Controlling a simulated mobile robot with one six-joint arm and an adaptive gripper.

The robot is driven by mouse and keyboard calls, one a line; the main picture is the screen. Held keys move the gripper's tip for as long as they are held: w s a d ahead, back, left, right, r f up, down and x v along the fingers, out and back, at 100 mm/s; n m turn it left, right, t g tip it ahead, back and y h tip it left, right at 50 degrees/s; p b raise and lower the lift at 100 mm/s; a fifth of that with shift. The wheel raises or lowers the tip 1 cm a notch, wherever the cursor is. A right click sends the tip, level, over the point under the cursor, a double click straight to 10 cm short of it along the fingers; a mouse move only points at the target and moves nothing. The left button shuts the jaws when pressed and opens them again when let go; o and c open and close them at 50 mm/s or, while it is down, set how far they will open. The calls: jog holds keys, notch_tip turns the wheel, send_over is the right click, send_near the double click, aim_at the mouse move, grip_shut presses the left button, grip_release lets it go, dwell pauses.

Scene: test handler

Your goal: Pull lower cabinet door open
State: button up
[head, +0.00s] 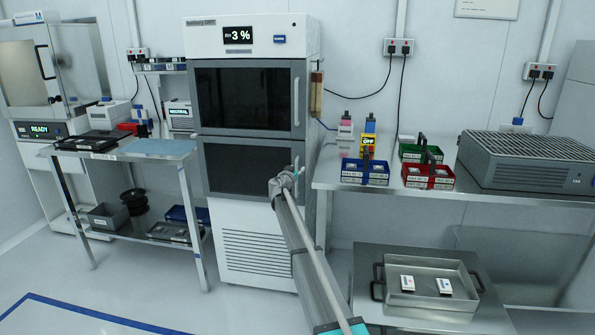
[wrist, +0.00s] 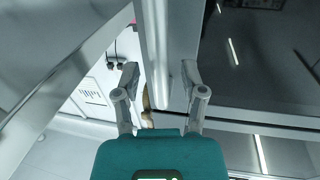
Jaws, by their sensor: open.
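The tall white cabinet (head: 254,30) has an upper dark glass door (head: 240,98) and a lower dark glass door (head: 235,168) in grey frames. Both doors look shut. A vertical handle (head: 297,104) shows at the upper door's right edge. My gripper (head: 287,182) is in front of that right edge. In the wrist view my gripper (wrist: 160,75) is open, and a pale bar-shaped handle (wrist: 155,45) lies between its fingers in the picture. I cannot tell whether they touch.
A steel bench (head: 390,195) right of the cabinet holds blue, red and green carriers and a grey ribbed unit (head: 528,160). Below it is a metal tray (head: 432,298) with two small white items. A small table (head: 125,155) stands left. The floor before the cabinet is clear.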

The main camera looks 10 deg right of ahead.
grip_shut()
